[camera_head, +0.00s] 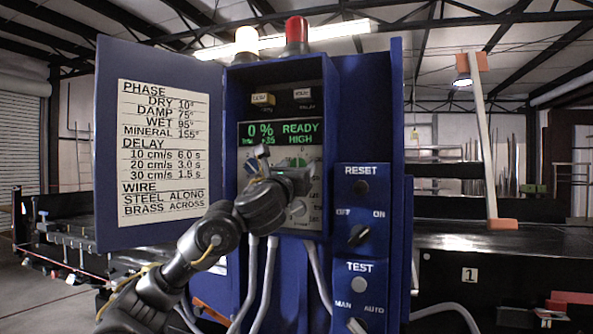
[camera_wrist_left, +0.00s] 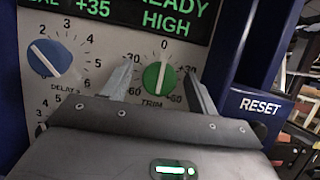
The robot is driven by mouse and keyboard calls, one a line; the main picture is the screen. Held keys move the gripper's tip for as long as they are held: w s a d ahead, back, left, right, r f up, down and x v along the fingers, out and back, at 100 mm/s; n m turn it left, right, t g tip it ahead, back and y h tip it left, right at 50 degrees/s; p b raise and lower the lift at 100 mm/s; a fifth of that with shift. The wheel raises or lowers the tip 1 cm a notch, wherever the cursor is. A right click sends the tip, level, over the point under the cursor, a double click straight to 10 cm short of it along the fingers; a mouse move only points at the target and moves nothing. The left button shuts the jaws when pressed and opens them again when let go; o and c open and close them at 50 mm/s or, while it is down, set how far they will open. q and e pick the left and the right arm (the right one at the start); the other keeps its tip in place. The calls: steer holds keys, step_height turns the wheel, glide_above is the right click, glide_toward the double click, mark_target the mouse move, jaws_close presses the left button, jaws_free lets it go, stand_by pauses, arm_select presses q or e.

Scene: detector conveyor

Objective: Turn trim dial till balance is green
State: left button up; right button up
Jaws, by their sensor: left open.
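The green trim dial (camera_wrist_left: 158,78) sits on the pale panel in the left wrist view, labelled TRIM, with its white pointer close to upright, leaning slightly right of 0. My left gripper (camera_wrist_left: 161,84) is open, with one finger on each side of the dial; I cannot tell whether they touch it. In the head view the left gripper (camera_head: 280,165) is in front of the panel and hides much of the dial. The display (camera_head: 280,133) shows 0 %, READY and HIGH; the left wrist view shows its balance line as +35 in green. My right gripper is not in view.
A blue delay dial (camera_wrist_left: 48,59) is left of the trim dial. The blue cabinet side wall (camera_wrist_left: 238,45) stands close on the right, with the RESET box (camera_head: 361,200) beyond. The open cabinet door (camera_head: 103,240) is at left, and cables hang below.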

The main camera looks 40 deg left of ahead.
arm_select(q)
steer(key=shift+w, duration=0.15)
steer(key=c, duration=1)
steer(key=shift+y, duration=0.3)
steer(key=n+g+y+b, duration=0.1)
steer(key=n+g+b, duration=0.1)
steer(key=n, duration=0.4)
steer(key=n+g+y+b, duration=0.2)
steer(key=n+b, duration=0.2)
steer(key=n, duration=0.3)
steer(key=n+g+y+b, duration=0.1)
steer(key=n+g+b, duration=0.1)
steer(key=n, duration=0.5)
steer(key=shift+d+r+g+y+b, duration=0.15)
steer(key=shift+g+y+b, duration=0.2)
steer(key=shift+b, duration=0.4)
steer(key=shift+n, duration=0.3)
